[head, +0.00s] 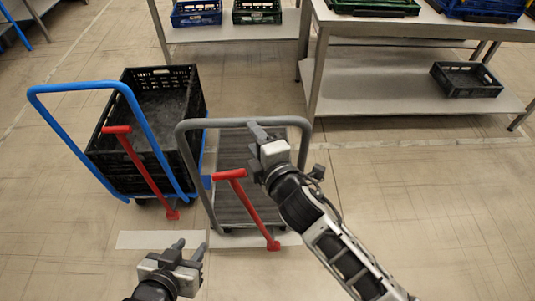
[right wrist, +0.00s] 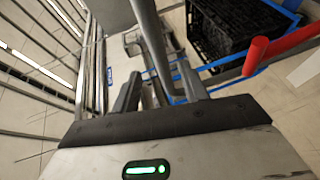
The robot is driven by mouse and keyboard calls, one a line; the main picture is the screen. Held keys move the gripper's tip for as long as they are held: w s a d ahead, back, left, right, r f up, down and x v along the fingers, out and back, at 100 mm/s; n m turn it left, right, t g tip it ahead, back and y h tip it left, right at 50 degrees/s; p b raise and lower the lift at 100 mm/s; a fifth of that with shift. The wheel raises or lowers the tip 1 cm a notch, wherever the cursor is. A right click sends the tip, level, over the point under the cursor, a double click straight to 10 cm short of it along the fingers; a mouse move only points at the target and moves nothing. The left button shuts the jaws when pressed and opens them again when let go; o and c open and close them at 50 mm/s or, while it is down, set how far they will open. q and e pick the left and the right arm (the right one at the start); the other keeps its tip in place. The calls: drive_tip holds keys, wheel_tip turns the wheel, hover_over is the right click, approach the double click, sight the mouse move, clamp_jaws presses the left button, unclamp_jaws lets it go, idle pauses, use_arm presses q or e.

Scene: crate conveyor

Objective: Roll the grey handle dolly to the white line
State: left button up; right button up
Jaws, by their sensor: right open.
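The grey handle dolly (head: 235,178) stands in the middle of the head view, with a dark ribbed deck and a red lever (head: 255,210). Its grey handle (head: 191,160) arches up toward me. A white line (head: 160,240) lies on the floor at the dolly's near end, partly hidden by it. My right gripper (head: 259,132) is open at the handle's top bar. In the right wrist view a grey bar (right wrist: 150,40) runs between its open fingers (right wrist: 160,92). My left gripper (head: 190,249) is open and empty, low over the floor near the white line.
A blue handle dolly (head: 60,125) carrying a black crate (head: 190,90) stands close on the left. A metal table with a lower shelf (head: 375,85) holds crates at the back right. Another shelf (head: 225,30) stands behind. The floor at right is clear.

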drive_tip(key=v, duration=0.6)
idle(0.7)
drive_tip(key=s+d+f+m+g+h, duration=0.2)
drive_tip(key=s+d+m+g+h, duration=0.1)
drive_tip(key=d+m, duration=0.3)
drive_tip(key=s+d+f+m+g+h, duration=0.2)
drive_tip(key=d+f+m, duration=0.1)
drive_tip(key=d+m, duration=0.3)
drive_tip(key=s+d+f+m+g, duration=0.1)
drive_tip(key=s+d+m+g, duration=0.25)
drive_tip(key=s, duration=0.25)
drive_tip(key=s+d+f+m+g, duration=0.1)
drive_tip(key=s+d+m+g, duration=0.1)
drive_tip(key=s+m+g, duration=0.3)
drive_tip(key=w+a+f+n+t+y, duration=0.1)
drive_tip(key=w+a+f+t+y, duration=0.1)
drive_tip(key=w+a+f+t, duration=0.2)
wheel_tip(320, 180, down, 4)
drive_tip(key=a+t, duration=0.1)
drive_tip(key=t, duration=0.3)
drive_tip(key=shift+w+a+r+n+t, duration=0.15)
drive_tip(key=shift+a+n+t, duration=0.1)
drive_tip(key=shift+n+t, duration=0.1)
